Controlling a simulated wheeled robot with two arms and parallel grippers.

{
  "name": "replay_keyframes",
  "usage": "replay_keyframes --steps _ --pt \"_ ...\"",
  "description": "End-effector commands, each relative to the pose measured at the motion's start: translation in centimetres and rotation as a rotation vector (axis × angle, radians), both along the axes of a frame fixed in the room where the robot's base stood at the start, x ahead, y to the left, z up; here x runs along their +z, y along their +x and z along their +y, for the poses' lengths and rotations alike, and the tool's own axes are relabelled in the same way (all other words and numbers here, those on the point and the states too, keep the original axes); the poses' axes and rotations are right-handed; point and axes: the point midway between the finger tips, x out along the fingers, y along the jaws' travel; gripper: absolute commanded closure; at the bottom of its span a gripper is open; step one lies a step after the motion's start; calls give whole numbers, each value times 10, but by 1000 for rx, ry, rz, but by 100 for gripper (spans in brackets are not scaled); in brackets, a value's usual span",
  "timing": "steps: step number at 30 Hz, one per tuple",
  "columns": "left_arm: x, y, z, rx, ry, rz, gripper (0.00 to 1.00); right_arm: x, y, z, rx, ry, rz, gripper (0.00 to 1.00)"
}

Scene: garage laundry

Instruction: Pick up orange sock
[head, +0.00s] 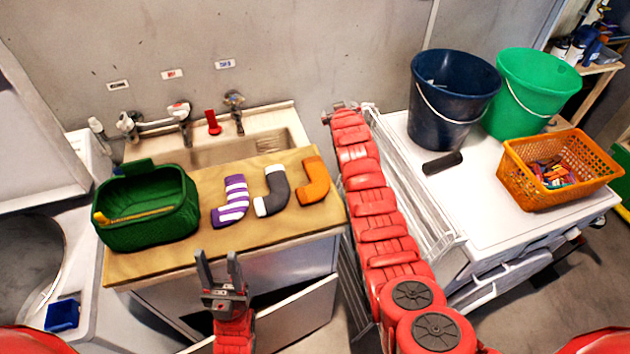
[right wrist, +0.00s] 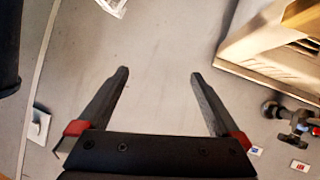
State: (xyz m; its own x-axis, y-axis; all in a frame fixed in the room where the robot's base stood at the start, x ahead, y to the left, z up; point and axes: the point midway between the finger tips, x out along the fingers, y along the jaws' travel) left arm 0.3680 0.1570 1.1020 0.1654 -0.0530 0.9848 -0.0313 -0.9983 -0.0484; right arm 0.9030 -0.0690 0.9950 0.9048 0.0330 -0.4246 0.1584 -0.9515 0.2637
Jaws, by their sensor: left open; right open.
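The orange sock (head: 313,181) lies at the right end of a wooden board (head: 290,222) over the sink counter. A grey sock (head: 275,190) with a white cuff lies just left of it, and a purple-and-white striped sock (head: 232,202) lies further left. My left gripper (head: 217,258) is open and empty in front of the board's front edge, left of and nearer than the orange sock. My right arm stretches past the board's right side toward the wall. My right gripper (right wrist: 158,74) is open with nothing between its fingers; no sock shows in the right wrist view.
A green basket (head: 148,225) stands on the board's left end. Taps and a sink basin (head: 215,152) are behind the board. Dark blue (head: 450,100) and green buckets (head: 530,90), plus an orange basket (head: 530,185), stand right. An open drawer (head: 300,310) is below the board.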

Motion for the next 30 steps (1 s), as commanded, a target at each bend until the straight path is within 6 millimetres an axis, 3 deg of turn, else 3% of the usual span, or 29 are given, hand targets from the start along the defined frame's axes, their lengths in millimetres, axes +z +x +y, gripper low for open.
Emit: replay_keyframes --steps 2,5,15,19,23,30 --pt "0 0 0 0 0 0 50 14 -2 5 -25 -13 149 0" --pt "1 0 0 0 0 0 50 26 -25 12 -51 -24 364 0" --pt "1 0 0 0 0 0 50 101 -170 44 -35 -27 998 0" --pt "1 0 0 0 0 0 50 117 -203 49 -18 -31 1107 0" --pt "4 0 0 0 0 0 50 116 -212 50 -14 -30 1141 0" --pt "25 0 0 0 0 0 50 68 -213 50 -16 -34 1144 0"
